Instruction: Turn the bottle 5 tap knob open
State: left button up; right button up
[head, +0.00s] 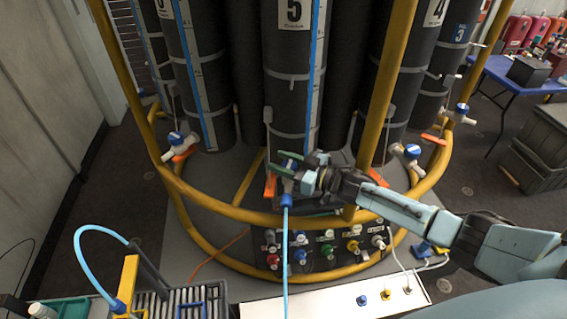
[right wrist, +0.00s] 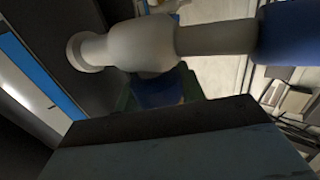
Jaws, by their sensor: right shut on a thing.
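Bottle 5 (head: 288,95) is the dark cylinder in the middle of the rosette, with a "5" label near the top of the head view. Its tap sits low in front of it, mostly hidden by my right gripper (head: 297,174). My right gripper reaches in from the right and is shut on the tap's blue knob. In the right wrist view the white tap body (right wrist: 150,45) crosses the top, and the blue knob (right wrist: 160,92) shows partly behind the dark gripper. A blue hose (head: 285,250) hangs down from the tap. My left gripper is not in view.
A yellow rail (head: 235,212) rings the rosette. Other white taps with blue knobs stand at left (head: 175,138) and right (head: 410,152). A panel of coloured fittings (head: 325,250) lies below. A rack (head: 190,300) stands bottom left, a blue table (head: 515,75) at the right.

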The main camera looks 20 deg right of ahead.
aim_at(283, 162)
dwell(0.3)
jog(key=o, duration=1)
notch_tip(283, 162, up, 10)
jog(key=shift+r+p, duration=0.1)
jog(key=shift+p, duration=0.25)
